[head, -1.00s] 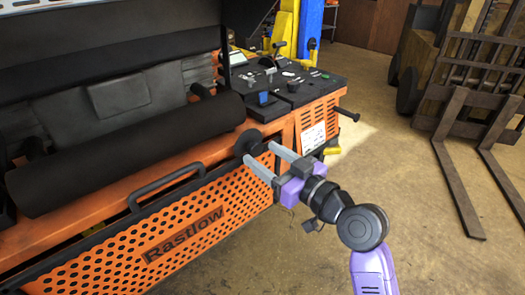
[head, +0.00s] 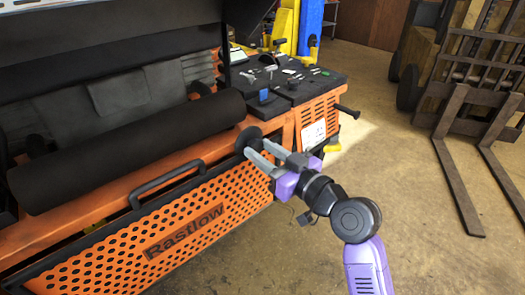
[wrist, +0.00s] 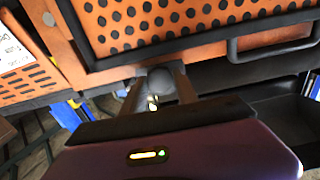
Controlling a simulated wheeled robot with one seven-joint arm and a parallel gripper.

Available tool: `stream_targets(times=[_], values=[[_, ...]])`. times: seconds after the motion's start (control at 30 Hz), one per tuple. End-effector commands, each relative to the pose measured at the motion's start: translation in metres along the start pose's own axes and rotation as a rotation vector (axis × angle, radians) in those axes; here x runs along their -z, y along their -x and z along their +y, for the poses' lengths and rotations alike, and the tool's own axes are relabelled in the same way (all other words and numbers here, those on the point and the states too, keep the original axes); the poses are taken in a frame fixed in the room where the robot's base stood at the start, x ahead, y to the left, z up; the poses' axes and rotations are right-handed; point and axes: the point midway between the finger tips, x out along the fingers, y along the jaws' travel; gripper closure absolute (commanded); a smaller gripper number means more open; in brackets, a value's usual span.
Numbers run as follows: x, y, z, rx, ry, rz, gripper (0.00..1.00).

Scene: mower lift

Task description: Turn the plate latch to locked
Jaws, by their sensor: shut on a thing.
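The plate latch (head: 246,141) is a dark round knob at the upper right corner of the orange perforated plate (head: 190,228) in the head view. My gripper (head: 256,149) reaches it from the right, with its two grey fingers around the knob. In the wrist view the latch (wrist: 160,82) shows as a grey rounded end between the fingers of my gripper (wrist: 159,88), which is shut on it. The fingers partly cover the latch, and its turn angle is hard to tell.
A black handle (head: 166,184) runs along the plate's top edge. Above it lies a thick black roller (head: 130,150). Small tools lie on the black top (head: 285,82) behind the gripper. A forklift (head: 470,110) stands at right, with clear floor before it.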

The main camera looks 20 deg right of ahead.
Motion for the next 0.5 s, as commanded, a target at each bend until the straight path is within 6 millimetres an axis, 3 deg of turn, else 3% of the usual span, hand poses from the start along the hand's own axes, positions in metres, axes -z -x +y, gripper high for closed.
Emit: stream_targets(times=[0.5], values=[[0.0019,0.0003,0.0002,-0.001,-0.346,-0.001,1.00]])
